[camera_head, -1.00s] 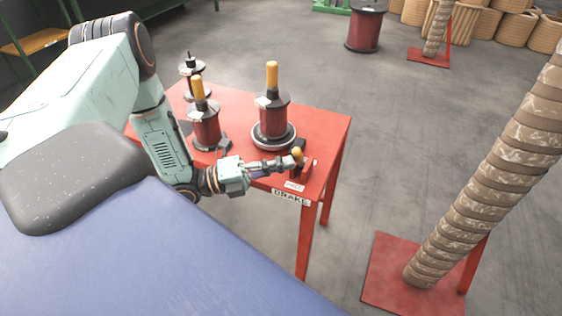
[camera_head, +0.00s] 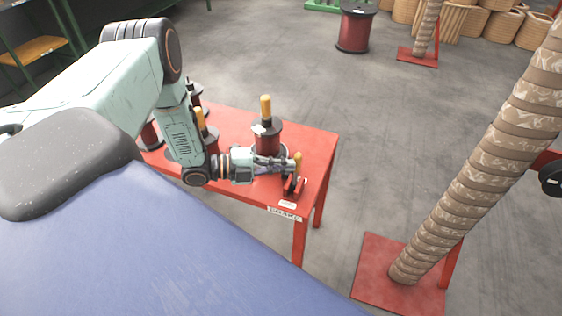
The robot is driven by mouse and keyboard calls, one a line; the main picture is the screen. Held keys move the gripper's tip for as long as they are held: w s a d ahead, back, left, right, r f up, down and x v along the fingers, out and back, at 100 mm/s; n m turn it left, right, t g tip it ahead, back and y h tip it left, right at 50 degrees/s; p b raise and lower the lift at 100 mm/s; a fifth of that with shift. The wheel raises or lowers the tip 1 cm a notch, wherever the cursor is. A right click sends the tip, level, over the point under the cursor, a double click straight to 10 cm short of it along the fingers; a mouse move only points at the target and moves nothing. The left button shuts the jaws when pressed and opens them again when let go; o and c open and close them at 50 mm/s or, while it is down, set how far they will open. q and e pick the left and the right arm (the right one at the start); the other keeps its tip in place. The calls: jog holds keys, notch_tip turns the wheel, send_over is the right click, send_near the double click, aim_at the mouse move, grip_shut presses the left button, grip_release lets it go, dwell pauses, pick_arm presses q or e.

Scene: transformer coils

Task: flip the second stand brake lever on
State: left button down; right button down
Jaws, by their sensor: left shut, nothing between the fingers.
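The lever stands roughly upright. A "BRAKE" label (camera_head: 284,213) is on the table's front edge below it. My left gripper (camera_head: 290,164) is shut and empty, just left of the knob. Its fingertips look close to or against the lever; I cannot tell if they touch. My left forearm and gripper partly hide the spools on the table. My right gripper is not in view.
A dark red spool with a yellow top (camera_head: 266,135) stands behind my gripper, and other spools stand to its left. A tall wrapped coil (camera_head: 470,190) on a red base plate (camera_head: 375,265) stands at the right. Grey floor lies clear between table and coil.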

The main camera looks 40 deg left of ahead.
pick_arm(q)
jog(key=shift+w+a+n+g+p, duration=0.25)
jog(key=shift+w+n+g+p, duration=0.2)
jog(key=shift+w, duration=0.65)
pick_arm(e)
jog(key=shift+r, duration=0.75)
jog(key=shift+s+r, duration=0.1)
